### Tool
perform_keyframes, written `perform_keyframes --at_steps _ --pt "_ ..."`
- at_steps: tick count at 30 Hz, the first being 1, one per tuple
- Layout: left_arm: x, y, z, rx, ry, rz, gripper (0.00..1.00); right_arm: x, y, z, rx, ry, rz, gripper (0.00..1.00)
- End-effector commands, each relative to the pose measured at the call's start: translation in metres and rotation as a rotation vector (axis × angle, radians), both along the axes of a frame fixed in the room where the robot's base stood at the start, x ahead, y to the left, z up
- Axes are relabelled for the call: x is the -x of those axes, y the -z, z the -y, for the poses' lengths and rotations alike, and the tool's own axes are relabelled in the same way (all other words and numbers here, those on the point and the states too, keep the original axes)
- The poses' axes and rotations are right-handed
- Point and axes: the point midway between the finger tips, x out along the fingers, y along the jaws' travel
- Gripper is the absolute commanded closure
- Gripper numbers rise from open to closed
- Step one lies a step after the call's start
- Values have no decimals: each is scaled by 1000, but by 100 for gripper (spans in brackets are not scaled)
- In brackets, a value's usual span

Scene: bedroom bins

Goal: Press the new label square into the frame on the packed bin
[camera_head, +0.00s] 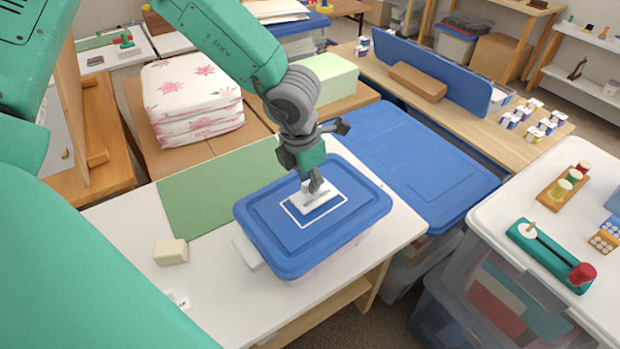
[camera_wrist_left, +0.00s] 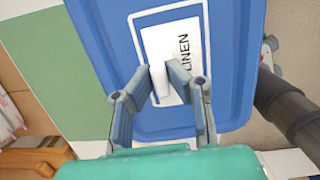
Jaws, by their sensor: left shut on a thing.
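The packed bin (camera_head: 312,215) stands on the white table with its blue lid on. A white outlined frame (camera_head: 292,219) is marked on the lid. The white label (camera_head: 315,200) is over the frame's inside, with blue showing between it and the outline. In the left wrist view the label (camera_wrist_left: 187,60) reads LINEN. My left gripper (camera_head: 315,186) points down at the label and is shut on its raised white grip (camera_wrist_left: 159,82). Whether the label touches the lid is not clear. The fingers hide part of it. My right gripper is not in view.
A cream block (camera_head: 171,252) and a small white piece (camera_head: 178,299) lie on the table left of the bin. A green mat (camera_head: 205,198) lies behind it. Another blue-lidded bin (camera_head: 420,160) stands close on the right. Folded floral linen (camera_head: 190,95) is behind left.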

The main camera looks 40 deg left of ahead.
Motion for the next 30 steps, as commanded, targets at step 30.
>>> perform_keyframes --at_steps 30 --pt "0 0 0 0 0 0 100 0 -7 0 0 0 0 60"
